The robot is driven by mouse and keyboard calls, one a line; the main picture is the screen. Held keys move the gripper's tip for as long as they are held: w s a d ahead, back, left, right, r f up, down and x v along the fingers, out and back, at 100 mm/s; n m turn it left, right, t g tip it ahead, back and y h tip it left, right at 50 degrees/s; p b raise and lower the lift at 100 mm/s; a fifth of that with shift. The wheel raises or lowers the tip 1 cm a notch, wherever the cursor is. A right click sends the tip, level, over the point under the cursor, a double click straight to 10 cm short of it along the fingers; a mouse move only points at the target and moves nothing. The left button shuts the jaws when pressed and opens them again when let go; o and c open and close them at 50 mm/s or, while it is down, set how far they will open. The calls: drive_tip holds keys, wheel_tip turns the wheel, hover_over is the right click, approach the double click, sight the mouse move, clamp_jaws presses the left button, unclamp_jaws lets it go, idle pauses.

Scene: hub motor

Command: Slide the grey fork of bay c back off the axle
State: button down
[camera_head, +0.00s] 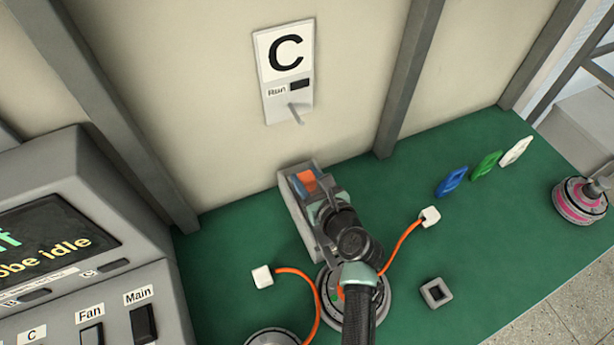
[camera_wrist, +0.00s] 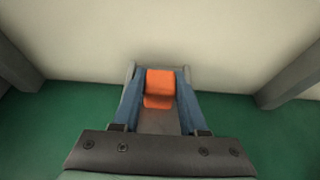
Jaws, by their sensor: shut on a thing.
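The grey fork (camera_head: 296,215) of bay C stands on the green bench close to the back wall, below the C sign. An orange block (camera_head: 307,181) shows at its far end; it also shows in the wrist view (camera_wrist: 160,80) with grey metal (camera_wrist: 158,122) just below it. My gripper (camera_head: 313,186) has its two blue fingers (camera_wrist: 156,88) shut on the orange block, one on each side. A round grey hub motor (camera_head: 378,310) lies under my arm, partly hidden. The axle is hidden, so I cannot tell how the fork sits on it.
Blue (camera_head: 451,181), green (camera_head: 486,165) and white tags stand farther right, near a pink-banded motor (camera_head: 580,203). A control console (camera_head: 75,240) stands left.

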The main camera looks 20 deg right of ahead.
idle(0.4)
drive_tip(key=w, duration=0.3)
drive_tip(key=shift+w, duration=0.1)
drive_tip(key=shift+w+r, duration=0.1)
drive_tip(key=shift+r, duration=0.05)
drive_tip(key=c, duration=0.8)
unclamp_jaws()
drive_tip(key=shift+w, duration=0.1)
drive_tip(key=o, duration=0.4)
drive_tip(key=shift+w, duration=0.1)
drive_tip(key=shift+c, duration=0.2)
drive_tip(key=shift+s, duration=0.2)
drive_tip(key=p+v, duration=0.1)
drive_tip(key=v, duration=1.1)
drive_tip(key=shift+s+r, duration=0.15)
drive_tip(key=shift+s, duration=0.2)
